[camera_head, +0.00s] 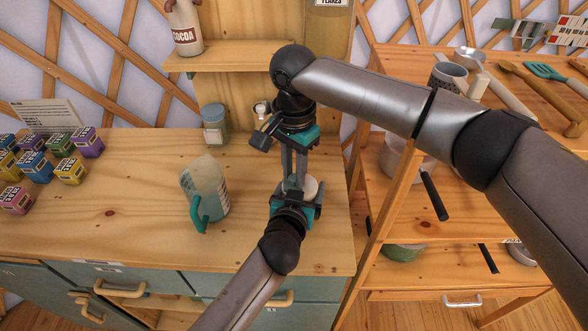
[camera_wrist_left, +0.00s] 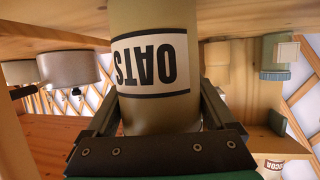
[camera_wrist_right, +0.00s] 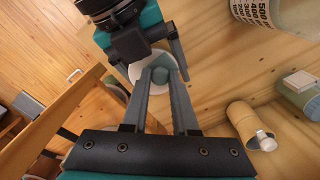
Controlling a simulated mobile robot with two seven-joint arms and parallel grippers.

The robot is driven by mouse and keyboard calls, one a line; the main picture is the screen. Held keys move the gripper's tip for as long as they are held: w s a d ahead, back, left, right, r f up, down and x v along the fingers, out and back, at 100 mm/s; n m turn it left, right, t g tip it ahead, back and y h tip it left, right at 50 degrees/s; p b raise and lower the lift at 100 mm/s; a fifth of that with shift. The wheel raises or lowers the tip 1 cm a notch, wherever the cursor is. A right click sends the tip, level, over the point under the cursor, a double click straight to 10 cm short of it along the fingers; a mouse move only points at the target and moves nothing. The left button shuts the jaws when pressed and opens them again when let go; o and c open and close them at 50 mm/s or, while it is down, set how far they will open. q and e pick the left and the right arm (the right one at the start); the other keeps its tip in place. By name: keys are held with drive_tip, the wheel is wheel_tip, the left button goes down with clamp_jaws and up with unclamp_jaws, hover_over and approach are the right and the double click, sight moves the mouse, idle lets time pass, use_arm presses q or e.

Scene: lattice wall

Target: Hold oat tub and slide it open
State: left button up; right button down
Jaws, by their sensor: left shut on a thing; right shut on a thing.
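The oat tub, labelled OATS (camera_wrist_left: 151,62), stands on the wooden counter and appears upside down in the left wrist view. My left gripper (camera_head: 296,206) is shut around its body, one finger on each side. The tub's pale round lid (camera_head: 311,187) shows in the head view, with most of the tub hidden behind the grippers. My right gripper (camera_head: 294,177) reaches down from above. Its fingers are shut on a small grey-green knob (camera_wrist_right: 165,74) on the lid, seen in the right wrist view. I cannot tell whether the lid has shifted.
A measuring jug (camera_head: 207,188) with a teal handle stands left of the grippers. A teal-lidded jar (camera_head: 215,124) is behind it. Several colourful boxes (camera_head: 70,170) sit at the far left. A shelf rack (camera_head: 395,190) with pots and utensils stands right. The counter's front left is clear.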

drive_tip(key=shift+d, duration=0.1)
drive_tip(key=shift+w+d, duration=0.1)
drive_tip(key=shift+d, duration=1.3)
use_arm(q)
drive_tip(key=shift+a, duration=0.1)
use_arm(e)
drive_tip(key=shift+a, duration=0.1)
drive_tip(key=c, duration=0.7)
unclamp_jaws()
wheel_tip(320, 180, up, 12)
drive_tip(key=shift+r, duration=0.1)
